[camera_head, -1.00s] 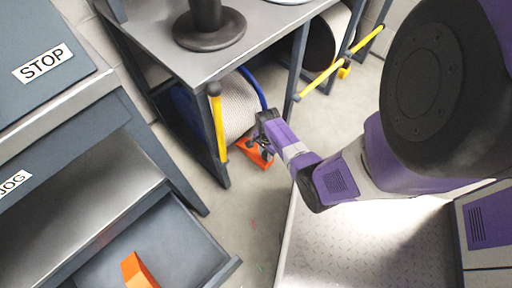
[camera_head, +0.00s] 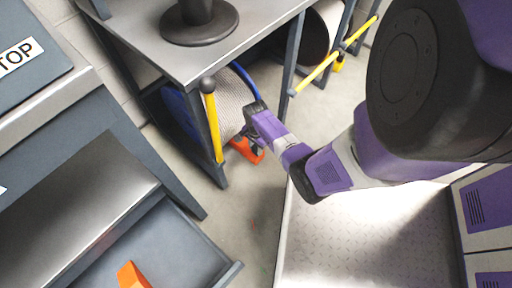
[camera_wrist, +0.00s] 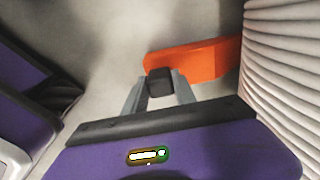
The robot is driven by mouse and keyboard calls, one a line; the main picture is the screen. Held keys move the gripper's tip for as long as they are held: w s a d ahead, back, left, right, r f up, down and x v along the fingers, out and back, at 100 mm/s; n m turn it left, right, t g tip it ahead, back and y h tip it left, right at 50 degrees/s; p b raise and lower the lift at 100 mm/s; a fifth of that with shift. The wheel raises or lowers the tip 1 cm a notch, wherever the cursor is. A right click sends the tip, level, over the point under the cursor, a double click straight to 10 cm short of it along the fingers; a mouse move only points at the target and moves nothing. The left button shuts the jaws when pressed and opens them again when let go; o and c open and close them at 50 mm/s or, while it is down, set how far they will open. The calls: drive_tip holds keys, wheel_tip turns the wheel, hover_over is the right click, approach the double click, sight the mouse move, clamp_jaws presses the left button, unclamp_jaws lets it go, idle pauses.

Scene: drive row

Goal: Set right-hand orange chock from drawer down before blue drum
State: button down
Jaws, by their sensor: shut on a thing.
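An orange chock (camera_head: 243,150) is down by the blue drum, at or close above the floor; I cannot tell whether it touches. My gripper (camera_head: 250,138) is shut on it. In the wrist view, the chock (camera_wrist: 205,60) lies across beyond the fingers (camera_wrist: 160,84), its right end close to the drum's ribbed pale winding (camera_wrist: 285,60). The blue drum (camera_head: 256,84) has a blue rim and pale winding, and sits under the bench. A second orange chock (camera_head: 132,276) lies in the open drawer (camera_head: 190,255) at the lower left.
A bench (camera_head: 185,50) stands over the drum, with a dark round-based stand on it. A yellow bar (camera_head: 213,128) is upright at the bench's front leg. Another drum (camera_head: 322,35) is farther right, behind a yellow rail (camera_head: 325,68). Bare floor (camera_head: 240,205) lies between drawer and my base.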

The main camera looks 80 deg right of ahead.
drive_tip(key=c, duration=1)
unclamp_jaws()
drive_tip(key=shift+f, duration=0.1)
wheel_tip(320, 180, up, 12)
drive_tip(key=p, duration=0.7)
drive_tip(key=shift+r, duration=0.2)
